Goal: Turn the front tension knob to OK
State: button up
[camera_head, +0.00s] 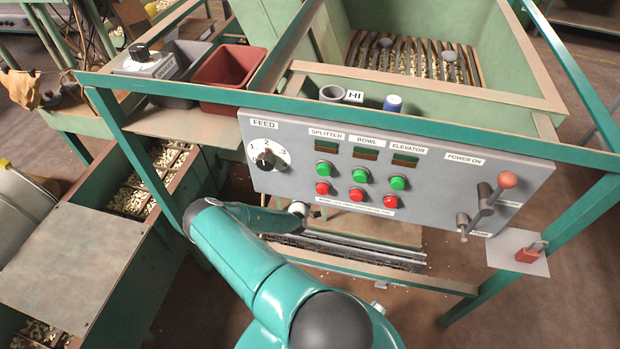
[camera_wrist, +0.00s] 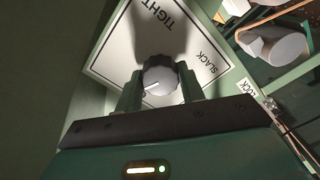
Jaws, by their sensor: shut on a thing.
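The tension knob (camera_wrist: 161,80) is a round grey knob with a light pointer line toward the lower left in the wrist view. It sits on a white plate (camera_wrist: 115,54) marked TIGHT at the top and SLACK at the right. No OK mark is visible, and my gripper covers the lower part of the plate. My gripper (camera_wrist: 160,84) is shut on the knob, with one finger on each side. In the head view my arm reaches down below the control panel, and I cannot make out the gripper or this knob there.
The grey control panel (camera_head: 430,165) with FEED dial (camera_head: 266,158), buttons and lever (camera_head: 486,200) stands above my arm. A teal frame rail (camera_head: 330,124) crosses over it. In the wrist view a grey cylinder (camera_wrist: 272,45) and a small white label (camera_wrist: 248,86) lie to the right.

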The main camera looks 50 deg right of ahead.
jog(key=shift+n, duration=1.9)
jog(key=o, duration=1)
jog(key=shift+c, duration=0.2)
jog(key=shift+a, duration=0.1)
jog(key=v, duration=1.3)
jog(key=shift+s+a, duration=0.25)
jog(key=shift+a, duration=0.05)
